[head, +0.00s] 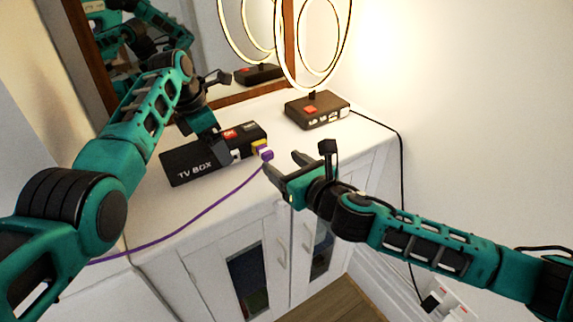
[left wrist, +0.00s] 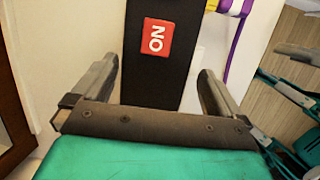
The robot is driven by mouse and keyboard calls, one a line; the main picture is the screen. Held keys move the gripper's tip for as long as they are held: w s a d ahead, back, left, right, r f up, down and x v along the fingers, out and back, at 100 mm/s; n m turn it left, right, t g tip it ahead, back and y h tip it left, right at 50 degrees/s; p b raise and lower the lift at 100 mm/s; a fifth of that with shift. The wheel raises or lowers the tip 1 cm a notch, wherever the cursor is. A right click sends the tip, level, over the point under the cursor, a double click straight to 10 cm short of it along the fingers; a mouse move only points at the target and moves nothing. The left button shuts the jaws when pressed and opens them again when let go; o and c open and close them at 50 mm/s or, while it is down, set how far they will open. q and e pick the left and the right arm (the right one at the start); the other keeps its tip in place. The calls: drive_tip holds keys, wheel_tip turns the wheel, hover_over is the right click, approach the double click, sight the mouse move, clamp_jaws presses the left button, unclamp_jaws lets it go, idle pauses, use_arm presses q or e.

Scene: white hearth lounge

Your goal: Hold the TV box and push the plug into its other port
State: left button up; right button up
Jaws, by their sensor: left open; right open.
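The black TV box (head: 190,172) lies on the white cabinet, its lettered side facing me. A red ON label (left wrist: 157,39) shows on its top in the left wrist view. My left gripper (head: 217,145) is over the box, open, with its fingers on either side of it and gaps showing. The purple plug (head: 267,154) is at the box's right end, beside a yellow and white part; I cannot tell whether it sits in a port. Its purple cable (head: 200,213) runs down to the left. My right gripper (head: 284,164) is open and empty, just right of the plug.
A ring lamp (head: 313,45) on a dark base (head: 317,111) stands behind on the white cabinet (head: 215,213). A black cord runs from it down to a power strip (head: 452,308). A wood-framed mirror (head: 198,35) is at the back. The cabinet's front edge is near the plug.

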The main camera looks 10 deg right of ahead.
use_arm(q)
drive_tip(key=v, duration=1.1)
drive_tip(key=shift+r, duration=0.2)
